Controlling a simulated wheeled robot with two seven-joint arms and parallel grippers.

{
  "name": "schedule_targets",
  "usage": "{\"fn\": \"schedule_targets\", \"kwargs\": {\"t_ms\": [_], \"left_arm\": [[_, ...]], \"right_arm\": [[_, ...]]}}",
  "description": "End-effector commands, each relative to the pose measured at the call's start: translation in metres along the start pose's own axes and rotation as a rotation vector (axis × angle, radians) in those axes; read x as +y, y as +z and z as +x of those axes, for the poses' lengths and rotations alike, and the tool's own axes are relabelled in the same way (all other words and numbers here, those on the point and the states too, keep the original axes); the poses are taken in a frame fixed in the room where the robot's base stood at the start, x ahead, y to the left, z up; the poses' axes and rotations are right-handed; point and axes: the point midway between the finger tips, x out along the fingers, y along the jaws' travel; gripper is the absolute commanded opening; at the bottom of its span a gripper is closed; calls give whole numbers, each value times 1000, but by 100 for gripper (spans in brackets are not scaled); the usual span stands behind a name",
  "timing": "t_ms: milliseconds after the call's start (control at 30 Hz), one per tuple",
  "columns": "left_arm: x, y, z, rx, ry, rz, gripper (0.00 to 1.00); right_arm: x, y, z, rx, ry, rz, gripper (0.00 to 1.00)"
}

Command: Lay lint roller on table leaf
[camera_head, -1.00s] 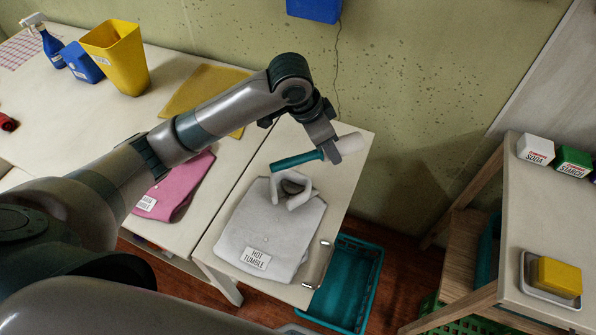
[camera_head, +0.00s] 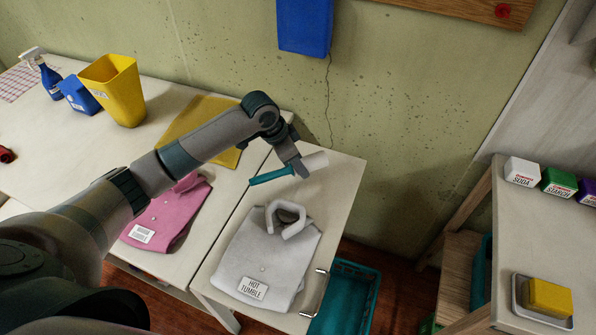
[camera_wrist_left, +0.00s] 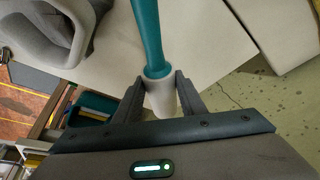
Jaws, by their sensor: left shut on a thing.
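The lint roller has a teal handle (camera_head: 272,176) and a white roll (camera_head: 314,161). My left gripper (camera_head: 302,172) is shut on it near where handle and roll meet. In the left wrist view the lint roller (camera_wrist_left: 148,35) lies between the two fingers (camera_wrist_left: 160,95). The table leaf (camera_head: 335,185) is the pale narrow top at the right of the main table. The roller is over the leaf's far part, beyond the folded grey shirt; whether it touches the surface I cannot tell. My right gripper is not in view.
The grey shirt (camera_head: 262,250), with a "HOT TUMBLE" label, covers the leaf's near part. A pink shirt (camera_head: 170,215), yellow bin (camera_head: 118,90) and yellow cloth (camera_head: 190,122) are on the main table. A teal basket (camera_head: 345,297) stands below the leaf's right edge.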

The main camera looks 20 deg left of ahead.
Motion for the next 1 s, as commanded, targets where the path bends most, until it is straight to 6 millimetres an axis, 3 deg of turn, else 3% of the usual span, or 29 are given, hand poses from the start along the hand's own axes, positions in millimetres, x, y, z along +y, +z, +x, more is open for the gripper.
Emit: {"fn": "schedule_targets", "kwargs": {"t_ms": [267, 600, 967, 1000], "left_arm": [[1, 2, 4, -2, 1, -1, 13], [0, 16, 36, -1, -1, -1, 13], [0, 16, 38, -1, -1, 0, 13], [0, 16, 39, -1, -1, 0, 42]], "right_arm": [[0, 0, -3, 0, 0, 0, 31], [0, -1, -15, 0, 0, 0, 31], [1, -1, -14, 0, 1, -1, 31], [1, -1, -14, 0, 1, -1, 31]]}}
